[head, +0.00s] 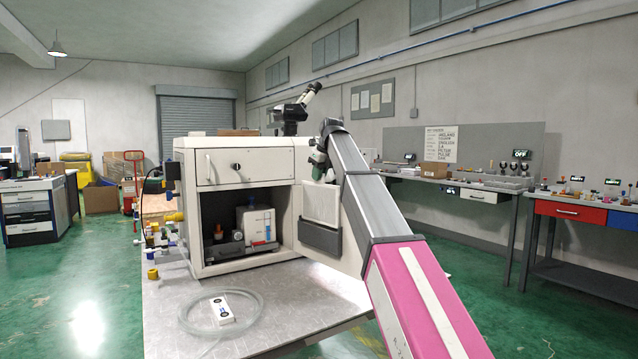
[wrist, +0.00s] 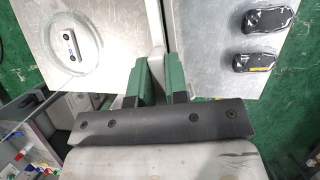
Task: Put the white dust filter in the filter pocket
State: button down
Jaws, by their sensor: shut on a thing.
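The white dust filter (head: 321,203) is a pale flat panel, upright against the inner face of the open cabinet door. Its lower edge meets the top of the dark filter pocket (head: 320,240); I cannot tell how far inside it reaches. My gripper (head: 320,174) is at the filter's top edge, with its green fingers pointing down. In the wrist view, my gripper (wrist: 159,78) is shut on a thin pale edge between the green fingers, which fits the filter. The pocket cannot be made out in the wrist view.
The cabinet (head: 242,203) stands open on the metal table (head: 290,305), with a device (head: 256,225) inside. A clear hose loop (head: 252,322) surrounds a small white module (head: 222,310) in front. The wrist view shows two black objects (wrist: 255,55) on the right.

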aim_at(319, 184)
jog(key=shift+f, duration=1.9)
jog(key=c, duration=1.1)
grip_release()
jog(key=shift+s, duration=0.1)
jog(key=shift+f, duration=0.1)
jog(key=shift+r, duration=0.25)
jog(key=v, duration=1.3)
jog(key=shift+w, duration=0.2)
